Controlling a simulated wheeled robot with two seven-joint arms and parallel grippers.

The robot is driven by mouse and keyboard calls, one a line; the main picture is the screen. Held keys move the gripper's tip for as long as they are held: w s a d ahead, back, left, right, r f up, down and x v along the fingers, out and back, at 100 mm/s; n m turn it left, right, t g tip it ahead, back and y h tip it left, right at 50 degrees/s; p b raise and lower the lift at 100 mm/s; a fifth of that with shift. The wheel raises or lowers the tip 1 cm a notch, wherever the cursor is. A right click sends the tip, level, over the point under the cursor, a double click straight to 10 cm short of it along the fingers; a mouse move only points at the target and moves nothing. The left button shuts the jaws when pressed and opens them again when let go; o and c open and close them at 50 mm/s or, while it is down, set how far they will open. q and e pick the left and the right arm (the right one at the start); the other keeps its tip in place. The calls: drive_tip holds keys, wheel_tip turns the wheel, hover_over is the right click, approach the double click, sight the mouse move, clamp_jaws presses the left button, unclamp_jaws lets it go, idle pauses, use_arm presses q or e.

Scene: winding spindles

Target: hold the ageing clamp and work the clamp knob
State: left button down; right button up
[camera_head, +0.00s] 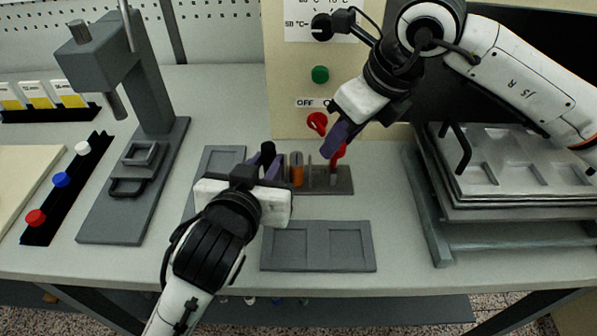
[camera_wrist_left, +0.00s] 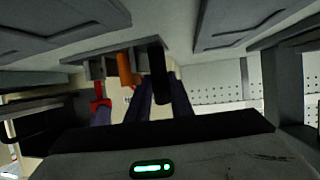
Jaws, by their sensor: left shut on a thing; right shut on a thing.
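My left gripper (camera_head: 271,168) is shut on a black-handled tool (camera_head: 268,149) at the left end of a small grey rack (camera_head: 341,189). In the left wrist view its purple fingers flank the black handle (camera_wrist_left: 158,70). My right gripper (camera_head: 339,143) points down at the rack's right end, shut on a red-handled tool (camera_head: 335,163); the red handle also shows in the left wrist view (camera_wrist_left: 102,92). An orange-handled tool (camera_head: 297,167) stands between them. I cannot tell for sure which thing is the ageing clamp or its knob; neither gripper is at the grey press-like stand (camera_head: 152,85).
A panel behind has a green button (camera_head: 320,74) and a red switch (camera_head: 317,122), close to my right gripper. A plate stack (camera_head: 510,190) stands right. A flat grey two-pocket tray (camera_head: 318,247) lies in front. Colored knobs (camera_head: 61,180) sit on a black strip at left.

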drive_tip(key=m, duration=0.2)
drive_tip(key=shift+s+a+m+t+h, duration=0.1)
drive_tip(key=shift+a+m+t+h, duration=0.05)
drive_tip(key=shift+m+t+h, duration=0.2)
drive_tip(key=m+h, duration=0.1)
drive_tip(key=m, duration=0.3)
drive_tip(key=shift+t+h, duration=0.25)
drive_tip(key=shift+h, duration=0.1)
drive_tip(key=m, duration=0.2)
drive_tip(key=m+h, duration=0.1)
drive_tip(key=m, duration=0.1)
drive_tip(key=shift+m+h, duration=0.25)
drive_tip(key=shift+h, duration=0.05)
drive_tip(key=shift+d+m+h, duration=0.3)
drive_tip(key=shift+m+h, duration=0.1)
drive_tip(key=shift+m, duration=0.4)
drive_tip(key=o, duration=1.2)
drive_tip(key=shift+c, duration=0.2)
drive_tip(key=shift+a, duration=0.1)
